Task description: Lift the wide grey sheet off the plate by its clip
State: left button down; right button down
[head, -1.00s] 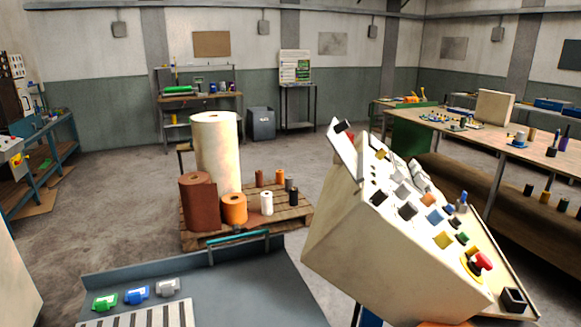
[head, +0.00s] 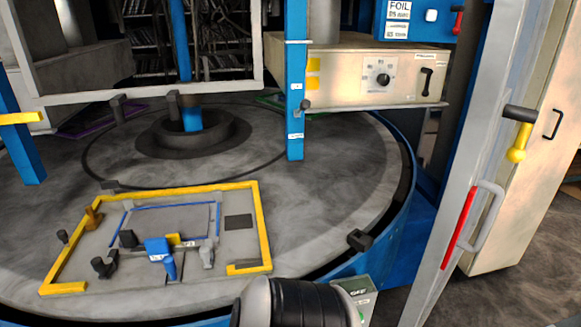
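A plate (head: 105,222) lies on the round grey turntable, inside a yellow frame (head: 262,215). A wide grey sheet (head: 170,220) appears to lie flat on the plate, edged by thin blue strips. A blue clip-like piece (head: 157,248) with a handle stands at the sheet's near edge, next to a small yellow piece (head: 174,239). A grey clamp-like piece (head: 207,255) stands to its right. I cannot tell which piece is the sheet's clip. Neither of my grippers shows in the head view.
The turntable (head: 330,200) has bare room right of the frame. A blue post (head: 295,120) rises behind it, near a beige control box (head: 350,75). A grey door edge with a red-marked handle (head: 460,228) stands at right.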

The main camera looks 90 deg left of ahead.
aim_at(191, 220)
jog(key=u, duration=3.65)
